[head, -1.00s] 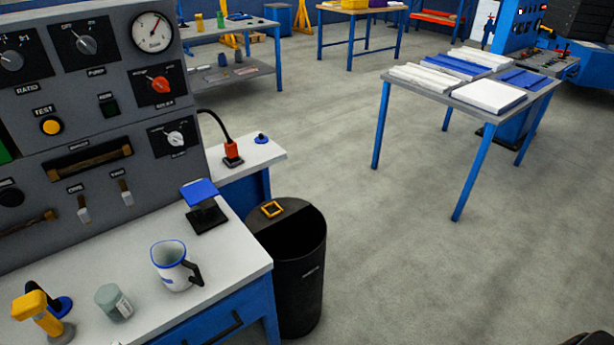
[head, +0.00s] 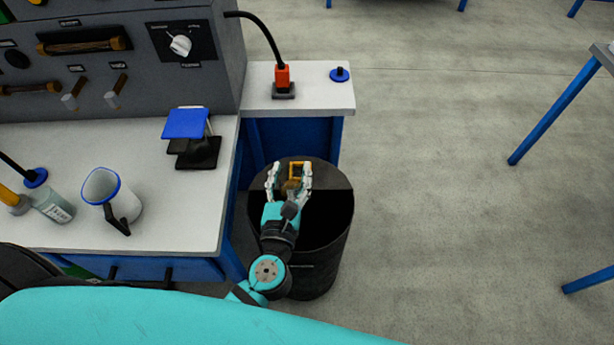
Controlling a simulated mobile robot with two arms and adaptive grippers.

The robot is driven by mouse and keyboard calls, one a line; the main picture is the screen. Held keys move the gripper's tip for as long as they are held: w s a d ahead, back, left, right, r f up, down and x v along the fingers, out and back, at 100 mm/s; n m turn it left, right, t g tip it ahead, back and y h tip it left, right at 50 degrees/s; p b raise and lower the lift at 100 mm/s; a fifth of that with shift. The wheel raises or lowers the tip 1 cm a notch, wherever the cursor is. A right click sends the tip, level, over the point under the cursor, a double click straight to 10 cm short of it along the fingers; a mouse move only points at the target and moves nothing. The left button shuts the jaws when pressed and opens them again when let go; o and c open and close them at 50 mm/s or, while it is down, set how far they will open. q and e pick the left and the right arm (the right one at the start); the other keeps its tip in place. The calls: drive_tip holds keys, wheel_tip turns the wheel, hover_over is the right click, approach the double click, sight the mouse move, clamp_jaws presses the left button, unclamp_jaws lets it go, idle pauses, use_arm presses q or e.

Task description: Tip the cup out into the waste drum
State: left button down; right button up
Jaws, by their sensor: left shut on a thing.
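The cup (head: 127,205), white with a blue rim and a dark handle, stands upright on the workbench at left in the head view. The black waste drum (head: 318,272) stands on the floor to the right of the bench. A dark lid (head: 328,178) covers the back part of its top, and the front part is a dark opening. My left gripper (head: 290,175) is over the drum, its fingers shut on the yellow lid handle (head: 296,166). The gripper and forearm hide part of the opening. My right gripper is not in view.
A greenish jar (head: 55,207) stands left of the cup. A blue-topped stand (head: 188,123) is behind the cup, near the control panel (head: 140,60). A red plug with a black cable (head: 283,78) is on the side shelf (head: 318,98).

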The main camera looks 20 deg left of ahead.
use_arm(q)
drive_tip(key=shift+w+d+f, duration=0.65)
drive_tip(key=shift+d+f, duration=0.1)
drive_tip(key=shift+s+a+f+m+p, duration=0.2)
drive_tip(key=shift+f+m+p, duration=0.25)
drive_tip(key=shift+m, duration=0.45)
wheel_tip(320, 180, down, 6)
drive_tip(key=m, duration=0.4)
drive_tip(key=m+g+y+p, duration=0.1)
drive_tip(key=m, duration=0.3)
drive_tip(key=shift+w+f, duration=0.1)
drive_tip(key=shift+f, duration=0.05)
wheel_tip(320, 180, down, 2)
drive_tip(key=m+y+p, duration=0.1)
drive_tip(key=m+p, duration=0.5)
drive_tip(key=m, duration=0.1)
drive_tip(key=shift+m+g+p, duration=0.4)
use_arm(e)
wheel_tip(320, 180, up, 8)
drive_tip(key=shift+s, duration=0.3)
use_arm(q)
drive_tip(key=shift+f, duration=0.1)
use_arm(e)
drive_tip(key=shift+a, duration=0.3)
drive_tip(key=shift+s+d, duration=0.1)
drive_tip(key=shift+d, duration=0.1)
